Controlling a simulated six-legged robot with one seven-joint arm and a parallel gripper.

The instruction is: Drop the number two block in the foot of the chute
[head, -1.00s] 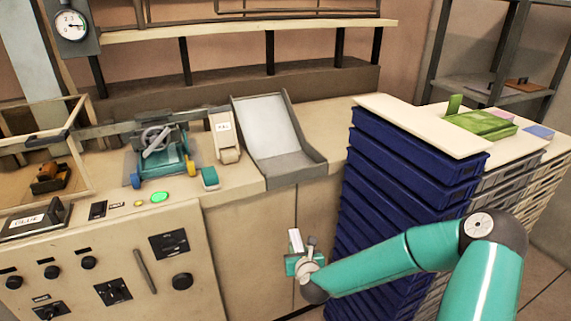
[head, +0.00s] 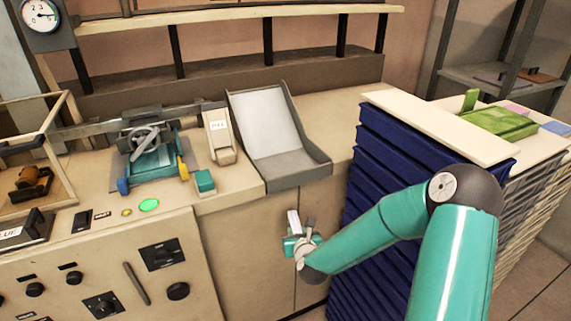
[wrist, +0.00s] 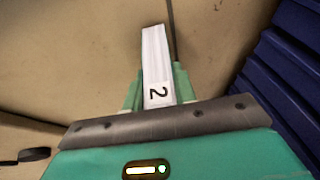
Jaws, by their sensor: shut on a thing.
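The number two block (wrist: 156,70) is a long white block with a black 2 on its face. My gripper (wrist: 158,92) is shut on it, with the teal fingers on either side of its near end. In the head view my gripper (head: 297,240) hangs in front of the cabinet, below the counter edge, and the white block (head: 293,222) sticks up from it. The chute (head: 268,130) is a grey sloped tray on the counter, with its low-walled foot (head: 295,168) at the front edge. The foot looks empty and lies above my gripper in the picture.
A tall stack of blue trays (head: 400,200) stands right of my gripper, under a cream board (head: 440,125). A teal machine with a handwheel (head: 150,150) and a cream labelled unit (head: 219,135) stand left of the chute. A control panel (head: 110,265) fills the lower left.

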